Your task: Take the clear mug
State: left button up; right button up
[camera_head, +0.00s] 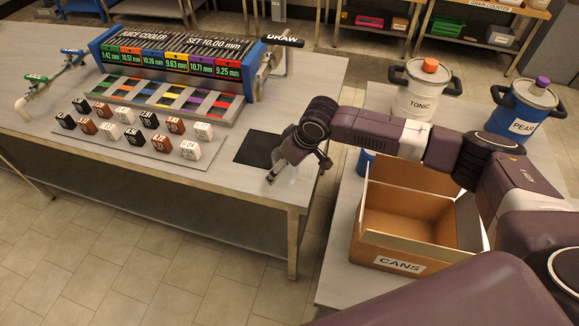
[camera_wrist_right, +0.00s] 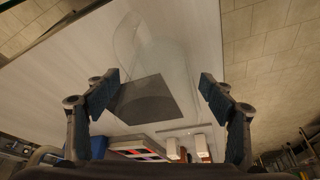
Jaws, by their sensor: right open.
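The clear mug (camera_wrist_right: 150,45) is a faint see-through shape in the right wrist view, beyond and between the spread fingers of my right gripper (camera_wrist_right: 160,86). In the head view the clear mug (camera_head: 304,173) is hard to make out, on the near right corner of the left steel table (camera_head: 235,178), partly behind the gripper. My right gripper (camera_head: 297,168) is open above this corner. I cannot tell whether its fingers touch the mug. My left gripper is not in view.
A dark square mat (camera_head: 257,149) lies beside the mug. Several labelled blocks (camera_head: 150,120) stand before the juice cooler (camera_head: 170,62). On the right table are an open cardboard box (camera_head: 400,262), a tonic container (camera_head: 413,100) and a pear container (camera_head: 520,122). A floor gap separates the tables.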

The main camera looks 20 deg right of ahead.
jog(key=shift+w+f, duration=0.1)
jog(key=shift+f, duration=0.25)
jog(key=shift+c, duration=0.6)
jog(key=shift+r, duration=0.1)
jog(key=c, duration=1.4)
